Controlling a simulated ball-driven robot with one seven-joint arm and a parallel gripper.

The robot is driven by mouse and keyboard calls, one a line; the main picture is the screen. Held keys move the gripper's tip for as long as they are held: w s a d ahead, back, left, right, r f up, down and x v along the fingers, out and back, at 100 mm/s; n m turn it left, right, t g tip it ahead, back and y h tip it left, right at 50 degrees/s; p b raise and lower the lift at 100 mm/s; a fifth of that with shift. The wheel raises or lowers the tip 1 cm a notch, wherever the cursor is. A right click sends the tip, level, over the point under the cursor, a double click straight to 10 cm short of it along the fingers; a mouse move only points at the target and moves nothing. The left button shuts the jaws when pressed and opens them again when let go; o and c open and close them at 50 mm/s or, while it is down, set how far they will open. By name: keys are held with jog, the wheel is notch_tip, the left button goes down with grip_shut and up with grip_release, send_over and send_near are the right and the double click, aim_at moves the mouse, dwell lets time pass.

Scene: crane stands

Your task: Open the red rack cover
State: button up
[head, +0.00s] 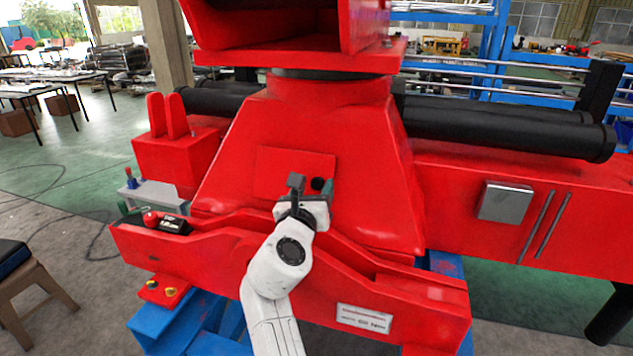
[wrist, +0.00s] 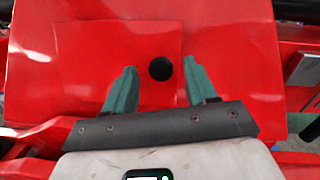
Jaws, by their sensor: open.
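The red rack cover (head: 281,172) is a flat rectangular panel on the sloped front of the red crane base, and it looks shut. A round black knob (head: 318,184) sits near its lower right side. My gripper (head: 313,186) is in front of the panel with its fingers pointing at it. In the wrist view the cover (wrist: 85,55) fills the upper left, and the knob (wrist: 160,68) shows between and slightly beyond the two green fingertips (wrist: 160,75). The fingers are apart and a gap shows on each side of the knob.
A red beam (head: 400,290) with a white label runs across below the panel. A grey box (head: 505,201) is fixed on the red frame at the right. Black cylinders (head: 510,128) stick out on the right. A wooden stool (head: 25,285) stands at the lower left.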

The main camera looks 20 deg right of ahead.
jog(key=shift+x, duration=1.35)
grip_shut()
